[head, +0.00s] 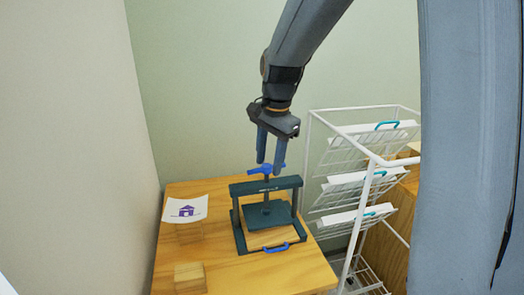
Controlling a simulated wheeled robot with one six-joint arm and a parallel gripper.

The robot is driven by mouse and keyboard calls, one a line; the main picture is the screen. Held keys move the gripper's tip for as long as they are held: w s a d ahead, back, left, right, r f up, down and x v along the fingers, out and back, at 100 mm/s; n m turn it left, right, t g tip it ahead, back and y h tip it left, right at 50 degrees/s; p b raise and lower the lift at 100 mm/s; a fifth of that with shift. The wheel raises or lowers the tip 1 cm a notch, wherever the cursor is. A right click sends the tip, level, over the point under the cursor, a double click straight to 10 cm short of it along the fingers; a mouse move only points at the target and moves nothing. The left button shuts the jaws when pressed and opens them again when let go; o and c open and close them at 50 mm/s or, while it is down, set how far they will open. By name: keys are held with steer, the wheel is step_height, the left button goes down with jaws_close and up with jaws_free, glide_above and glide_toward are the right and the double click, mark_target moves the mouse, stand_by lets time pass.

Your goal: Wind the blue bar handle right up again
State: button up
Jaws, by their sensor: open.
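The blue bar handle (262,170) sits on top of the screw of a dark green press (238,190). The press stands on a wooden table. Its plate (268,216) hangs under the top beam, low over the wooden block or bed beneath it; any gap is too small to tell. My gripper (269,166) points down at the bar handle, with its two fingers apart. The fingertips overlap the handle in the picture, and I cannot tell whether they touch it. Part of the handle is hidden behind the fingers.
A blue pull handle (275,248) is at the front of the press. Another wooden block (189,278) is at the front left. A white wire rack (345,190) stands close at right.

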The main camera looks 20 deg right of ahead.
mark_target(262, 169)
step_height(262, 169, up, 4)
steer(key=w+m+p, duration=0.1)
steer(key=w+m, duration=0.1)
steer(key=w, duration=0.1)
steer(key=f, duration=0.2)
steer(key=f+p, duration=0.1)
steer(key=f, duration=0.2)
steer(key=w+f+p, duration=0.1)
steer(key=f, duration=0.1)
steer(key=shift+w+a+f, duration=0.1)
steer(key=shift+a+f, duration=0.3)
